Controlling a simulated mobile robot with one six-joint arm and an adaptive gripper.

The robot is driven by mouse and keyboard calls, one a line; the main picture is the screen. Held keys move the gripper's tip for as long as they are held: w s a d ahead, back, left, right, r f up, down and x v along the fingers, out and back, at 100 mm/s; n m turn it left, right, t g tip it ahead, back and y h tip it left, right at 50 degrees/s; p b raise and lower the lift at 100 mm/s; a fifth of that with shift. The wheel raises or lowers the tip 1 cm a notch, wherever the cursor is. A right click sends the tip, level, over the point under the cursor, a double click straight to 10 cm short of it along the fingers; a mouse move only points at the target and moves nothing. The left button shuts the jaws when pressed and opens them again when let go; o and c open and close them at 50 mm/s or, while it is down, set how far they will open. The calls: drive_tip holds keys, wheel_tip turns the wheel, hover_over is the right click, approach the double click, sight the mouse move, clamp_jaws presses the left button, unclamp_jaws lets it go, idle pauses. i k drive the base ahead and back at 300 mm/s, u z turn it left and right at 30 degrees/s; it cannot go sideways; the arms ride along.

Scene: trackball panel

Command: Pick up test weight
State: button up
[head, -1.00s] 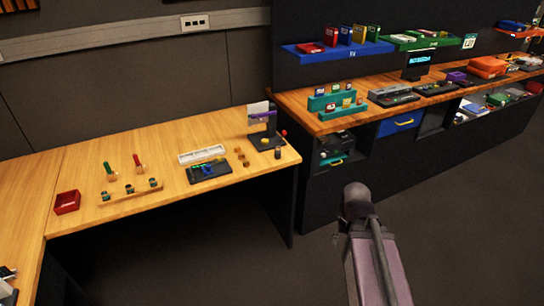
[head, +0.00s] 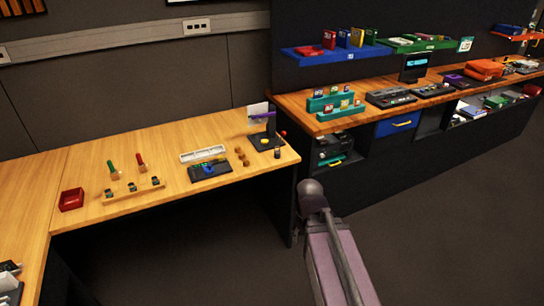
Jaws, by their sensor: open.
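Several small brass-coloured pieces (head: 242,156) stand on the wooden table, just right of a dark tray (head: 211,170). A small dark cylinder (head: 277,153) stands at the table's right end beside a dark stand (head: 265,139). Either could be the test weight; they are too small to tell. Part of my arm rises from the bottom edge, right of and in front of the table. No fingertips of my gripper show, so its place relative to these pieces is hidden.
A white tray (head: 203,154), a red bin (head: 71,200) and a wooden rack (head: 133,191) stand on the table. A long bench (head: 350,121) with consoles and cartridges is at the right. Open floor (head: 440,220) lies in front of it.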

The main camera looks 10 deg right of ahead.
sight(277, 154)
drive_tip(key=z, duration=0.05)
drive_tip(key=i, duration=1)
drive_tip(key=u, duration=0.05)
